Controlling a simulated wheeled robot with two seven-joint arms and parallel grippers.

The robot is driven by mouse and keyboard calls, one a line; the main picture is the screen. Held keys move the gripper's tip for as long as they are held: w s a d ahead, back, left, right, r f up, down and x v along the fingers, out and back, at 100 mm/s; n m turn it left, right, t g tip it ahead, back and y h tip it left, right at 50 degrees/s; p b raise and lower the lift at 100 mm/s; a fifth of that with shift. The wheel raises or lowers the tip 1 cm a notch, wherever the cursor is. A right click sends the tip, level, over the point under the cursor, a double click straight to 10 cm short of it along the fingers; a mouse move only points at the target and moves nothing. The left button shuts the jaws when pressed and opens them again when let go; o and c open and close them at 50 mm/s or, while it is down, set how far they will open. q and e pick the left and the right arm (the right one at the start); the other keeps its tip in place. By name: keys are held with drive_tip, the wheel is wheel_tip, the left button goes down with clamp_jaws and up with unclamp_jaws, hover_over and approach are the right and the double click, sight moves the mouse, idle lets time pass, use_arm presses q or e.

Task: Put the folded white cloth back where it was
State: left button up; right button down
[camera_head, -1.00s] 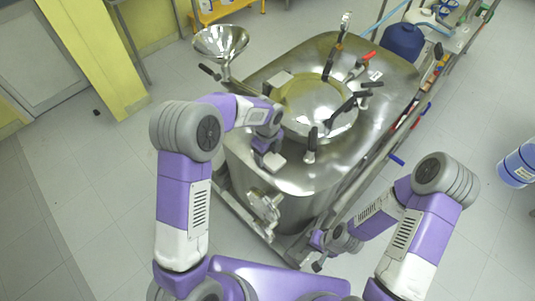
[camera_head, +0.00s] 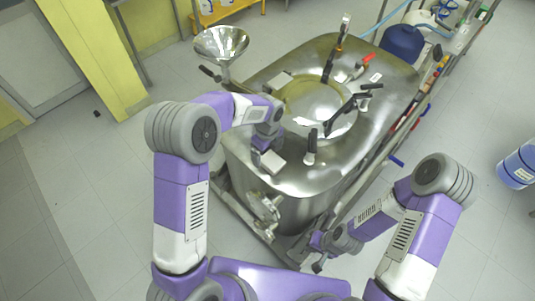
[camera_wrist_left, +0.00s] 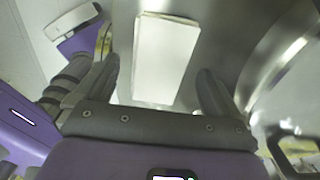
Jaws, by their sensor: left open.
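The folded white cloth (camera_head: 272,162) is a small pale rectangle on the near left edge of the steel vessel's top. In the left wrist view the cloth (camera_wrist_left: 165,58) lies flat on the shiny metal, ahead of and between the fingers. My left gripper (camera_head: 262,150) is open right at the cloth, its fingers (camera_wrist_left: 162,88) on either side of the near end with gaps between. My right gripper (camera_head: 318,260) hangs low beside the vessel's near corner; its jaws are too small to read.
The steel vessel (camera_head: 360,75) has a round lid (camera_head: 312,105) with black-handled clamps. A pale flat piece (camera_head: 279,82) lies left of the lid. A metal funnel (camera_head: 221,44) stands at the far left. A blue container (camera_head: 402,42) is behind; a blue drum (camera_head: 518,165) stands right.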

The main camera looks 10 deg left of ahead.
sight(268, 157)
use_arm(q)
wheel_tip(268, 157, up, 10)
drive_tip(key=p, duration=0.1)
drive_tip(key=shift+p, duration=0.35)
